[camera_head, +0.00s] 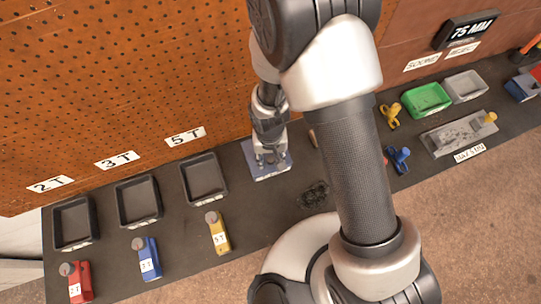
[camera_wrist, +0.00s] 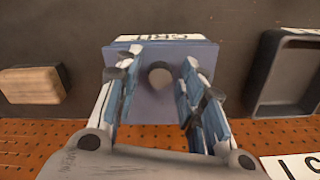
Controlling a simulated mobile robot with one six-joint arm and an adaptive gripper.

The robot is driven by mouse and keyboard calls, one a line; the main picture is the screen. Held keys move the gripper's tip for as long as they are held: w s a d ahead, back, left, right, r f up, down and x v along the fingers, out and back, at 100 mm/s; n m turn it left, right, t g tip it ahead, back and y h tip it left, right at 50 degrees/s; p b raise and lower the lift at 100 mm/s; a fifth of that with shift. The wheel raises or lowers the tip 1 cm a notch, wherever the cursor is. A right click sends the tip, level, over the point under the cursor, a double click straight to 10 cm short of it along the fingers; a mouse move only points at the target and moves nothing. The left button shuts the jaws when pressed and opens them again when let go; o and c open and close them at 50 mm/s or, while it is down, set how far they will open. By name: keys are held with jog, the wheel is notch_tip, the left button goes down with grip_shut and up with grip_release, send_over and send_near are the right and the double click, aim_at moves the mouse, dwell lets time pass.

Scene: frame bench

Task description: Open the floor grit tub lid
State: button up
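The blue-grey grit tub (camera_head: 272,173) stands on the dark bench against the pegboard. In the wrist view its lid (camera_wrist: 150,105) covers the top, and a white label (camera_wrist: 170,37) reading "GRIT" is on its far edge. A round pale knob or spot (camera_wrist: 160,75) is at the middle of the lid; I cannot tell which. My gripper (camera_head: 268,159) is over the tub, pointing down. In the wrist view my gripper (camera_wrist: 158,68) is open, with one finger on each side of the round spot. I cannot tell whether the fingertips touch the lid.
A black tray (camera_head: 204,178) stands left of the tub, with two more trays beyond. A wooden block (camera_wrist: 32,85) lies on the other side. A dark chain-like heap (camera_head: 314,195) is in front at right. Red, blue and yellow (camera_head: 218,233) tagged items line the front edge.

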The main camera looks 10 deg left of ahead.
grip_shut()
jog(key=shift+w+r, duration=0.1)
dwell(0.5)
